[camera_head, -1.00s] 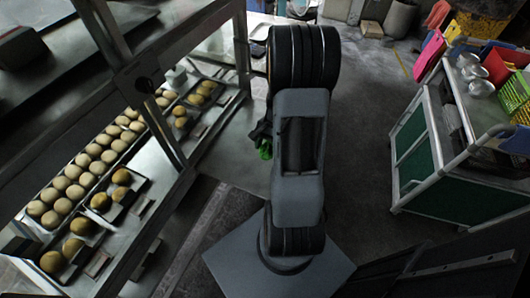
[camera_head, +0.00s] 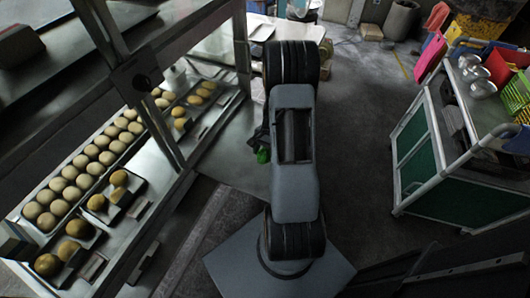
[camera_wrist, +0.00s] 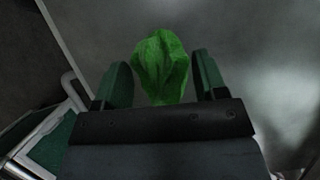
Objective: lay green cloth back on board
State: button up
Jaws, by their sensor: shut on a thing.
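The green cloth (camera_wrist: 162,62) is a crumpled bright green bundle between the two fingers of my gripper (camera_wrist: 163,82) in the wrist view. My gripper is shut on it. In the head view a small green patch of the cloth (camera_head: 263,156) shows at the left side of my arm, over the floor beside the rack. My arm hides most of the gripper (camera_head: 262,142) there. I cannot pick out the board in either view.
A metal rack (camera_head: 180,167) on the left carries trays of round buns (camera_head: 72,194). A trolley (camera_head: 450,150) with green panels stands on the right, loaded with metal bowls (camera_head: 481,86) and coloured items. Floor (camera_head: 365,130) between my arm and the trolley is clear.

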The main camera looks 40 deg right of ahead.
jog(key=o, duration=0.9)
jog(key=shift+f, duration=0.1)
jog(key=shift+c, duration=0.2)
jog(key=shift+d+r, duration=0.1)
jog(key=shift+r, duration=0.3)
jog(key=p+v, duration=0.1)
jog(key=v, duration=0.9)
jog(key=shift+w+d+r+p, duration=0.1)
jog(key=shift+d+r+p, duration=0.05)
jog(key=shift+r+p, duration=0.15)
jog(key=a+r+n+t+h, duration=0.1)
jog(key=a+r+n+h, duration=0.3)
jog(key=a+r, duration=0.6)
jog(key=s+a+r+n+t, duration=0.3)
jog(key=s+a+n, duration=0.5)
jog(key=a, duration=0.3)
jog(key=shift+r+n+t, duration=0.4)
jog(key=shift+r+n, duration=0.2)
jog(key=shift+r, duration=0.2)
jog(key=shift+a, duration=0.1)
